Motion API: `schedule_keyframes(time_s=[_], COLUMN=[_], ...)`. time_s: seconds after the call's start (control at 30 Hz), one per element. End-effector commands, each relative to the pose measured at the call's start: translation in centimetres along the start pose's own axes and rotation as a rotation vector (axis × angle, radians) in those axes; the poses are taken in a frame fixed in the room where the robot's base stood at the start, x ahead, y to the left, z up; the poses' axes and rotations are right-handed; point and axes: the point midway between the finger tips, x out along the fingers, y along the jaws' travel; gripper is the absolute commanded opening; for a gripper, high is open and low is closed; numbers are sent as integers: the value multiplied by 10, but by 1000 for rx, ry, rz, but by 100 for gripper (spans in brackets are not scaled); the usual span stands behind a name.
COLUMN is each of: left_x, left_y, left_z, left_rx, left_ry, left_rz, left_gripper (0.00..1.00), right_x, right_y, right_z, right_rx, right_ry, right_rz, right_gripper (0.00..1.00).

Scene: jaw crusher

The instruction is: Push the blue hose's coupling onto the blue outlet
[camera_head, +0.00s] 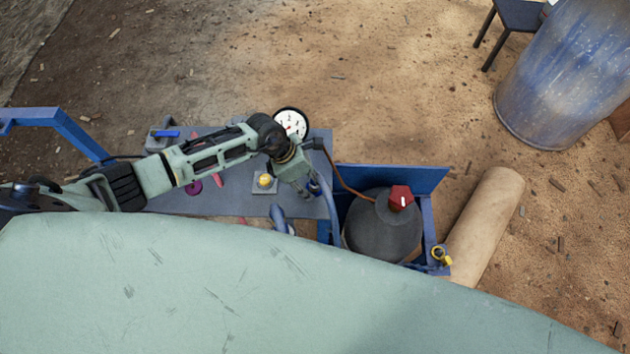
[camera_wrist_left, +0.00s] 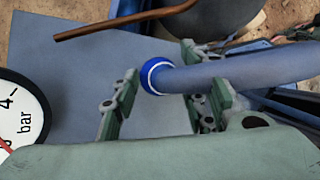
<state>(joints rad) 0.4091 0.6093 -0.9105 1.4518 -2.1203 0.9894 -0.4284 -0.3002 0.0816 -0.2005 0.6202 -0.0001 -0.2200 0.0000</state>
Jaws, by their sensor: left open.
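My left gripper (camera_head: 300,190) is open above the grey panel. In the left wrist view its two fingers (camera_wrist_left: 162,97) stand apart. The blue hose (camera_wrist_left: 250,70) comes in from the right there and crosses the right-hand finger. Its bright blue end with a white ring, seemingly the coupling (camera_wrist_left: 157,76), lies between the fingers in the picture; I see no grip on it. In the head view the hose (camera_head: 332,210) shows in part beside the gripper. I cannot make out the blue outlet for certain. My right gripper is not in view.
The grey panel (camera_head: 235,200) carries a round gauge (camera_head: 291,123) and a yellow button (camera_head: 265,180). To the right, a dark tank (camera_head: 380,228) with a red cap (camera_head: 401,198) stands in a blue box (camera_head: 400,178). A brown pipe (camera_head: 347,185) runs close to the gripper.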

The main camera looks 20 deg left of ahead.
Motion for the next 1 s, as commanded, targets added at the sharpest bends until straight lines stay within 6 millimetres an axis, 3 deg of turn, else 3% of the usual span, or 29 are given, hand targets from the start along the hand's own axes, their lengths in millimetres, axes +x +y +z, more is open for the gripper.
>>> schedule_keyframes(time_s=[0.33, 0.8, 1.0], left_x=[0, 0, 1], left_y=[0, 0, 0], left_z=[0, -1, -1], left_rx=[1, 0, -1], left_ry=[0, 1, 2], left_rz=[1, 0, -1], left_gripper=[40, 0, 0], right_x=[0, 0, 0], right_y=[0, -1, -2], right_z=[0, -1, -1], right_rx=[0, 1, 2], right_ry=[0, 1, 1], right_rz=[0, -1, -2], right_gripper=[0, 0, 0])
